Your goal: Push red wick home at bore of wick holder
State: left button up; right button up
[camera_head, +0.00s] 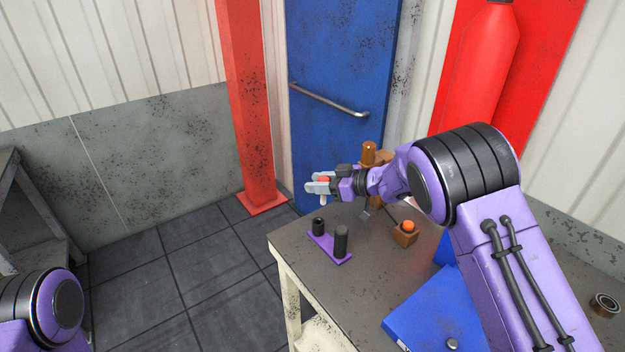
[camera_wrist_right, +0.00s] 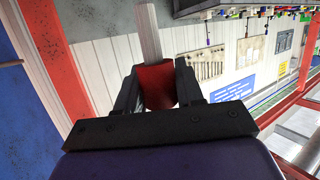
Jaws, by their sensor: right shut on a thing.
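My right gripper (camera_head: 318,184) reaches left over the far left end of the table, well above its top. It is shut on a small red piece, which I take as the red wick (camera_head: 323,180). In the right wrist view the red wick (camera_wrist_right: 157,86) sits between the dark jaws. Below the gripper stands a purple plate (camera_head: 328,247) with a short black cylinder (camera_head: 318,227) and a taller dark cylinder (camera_head: 341,241). I cannot tell which piece is the wick holder, and no bore shows clearly. The wick is apart from these pieces. My left gripper is out of view.
A brown block with an orange top (camera_head: 405,234) stands right of the plate. A brown-orange piece (camera_head: 369,154) shows behind my right wrist. A blue case (camera_head: 432,308) lies near the front, and a metal ring (camera_head: 604,304) at right. The table's left edge is close to the plate.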

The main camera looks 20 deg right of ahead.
jog(key=shift+d+f+b, duration=0.1)
jog(key=shift+f+b, duration=0.4)
jog(key=shift+f, duration=0.05)
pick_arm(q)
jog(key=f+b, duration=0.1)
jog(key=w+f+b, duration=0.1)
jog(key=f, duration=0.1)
pick_arm(e)
notch_tip(320, 180, down, 6)
jog(key=w+a, duration=0.1)
jog(key=w, duration=0.1)
jog(key=shift+w, duration=0.4)
jog(key=shift+s, duration=0.1)
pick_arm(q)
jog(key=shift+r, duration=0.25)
pick_arm(e)
jog(key=shift+d, duration=0.1)
jog(key=shift+s, duration=0.1)
